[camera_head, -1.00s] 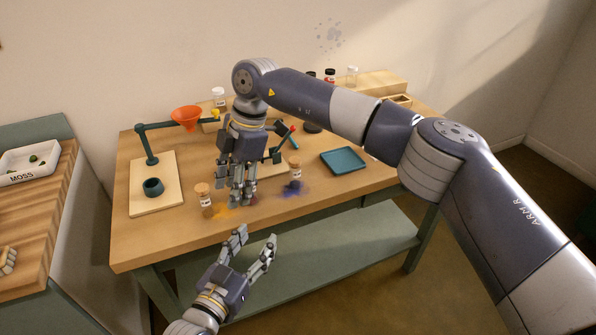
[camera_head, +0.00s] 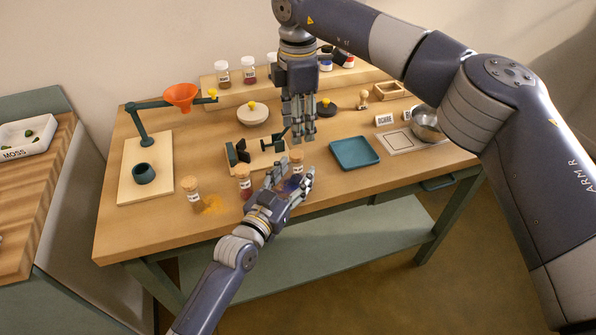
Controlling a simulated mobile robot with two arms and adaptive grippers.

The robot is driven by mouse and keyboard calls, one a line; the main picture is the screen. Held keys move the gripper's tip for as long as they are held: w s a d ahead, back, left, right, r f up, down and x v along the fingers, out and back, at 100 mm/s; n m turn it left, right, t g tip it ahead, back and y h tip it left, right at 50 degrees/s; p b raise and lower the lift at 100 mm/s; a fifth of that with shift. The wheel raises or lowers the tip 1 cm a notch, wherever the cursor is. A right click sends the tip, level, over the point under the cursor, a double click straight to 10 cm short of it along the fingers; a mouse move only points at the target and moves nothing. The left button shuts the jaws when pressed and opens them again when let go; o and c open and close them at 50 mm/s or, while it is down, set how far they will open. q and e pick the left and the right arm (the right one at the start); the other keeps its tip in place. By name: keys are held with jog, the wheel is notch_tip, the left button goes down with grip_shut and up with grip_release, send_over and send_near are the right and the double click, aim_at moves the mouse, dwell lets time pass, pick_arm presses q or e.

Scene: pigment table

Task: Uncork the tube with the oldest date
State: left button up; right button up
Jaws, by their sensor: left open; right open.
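Three corked tubes with pale labels stand along the front of the table: a left tube (camera_head: 193,196) by orange powder, a middle tube (camera_head: 244,185) and a right tube (camera_head: 297,158) by blue powder. The label writing is too small to read. My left gripper (camera_head: 291,173) is open at the table's front edge, its fingers just in front of the right tube and hiding its lower part. I cannot tell whether they touch it. My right gripper (camera_head: 300,133) is open and empty, pointing down above and behind the right tube.
A dark clamp on a wooden base (camera_head: 237,163) stands behind the tubes. A teal tray (camera_head: 355,153) lies to the right. An orange funnel on a stand (camera_head: 181,95) is at left. Jars (camera_head: 222,74) line a back shelf.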

pick_arm(q)
jog(key=shift+w+d, duration=0.2)
jog(key=shift+w, duration=0.3)
pick_arm(e)
jog(key=shift+a, duration=0.15)
pick_arm(q)
jog(key=shift+w+r, duration=0.15)
jog(key=shift+w, duration=0.05)
pick_arm(e)
jog(key=shift+s+a+r, duration=0.15)
jog(key=shift+s+r, duration=0.05)
jog(key=shift+s, duration=0.1)
pick_arm(q)
jog(key=shift+w+d, duration=0.1)
pick_arm(e)
jog(key=shift+w, duration=0.1)
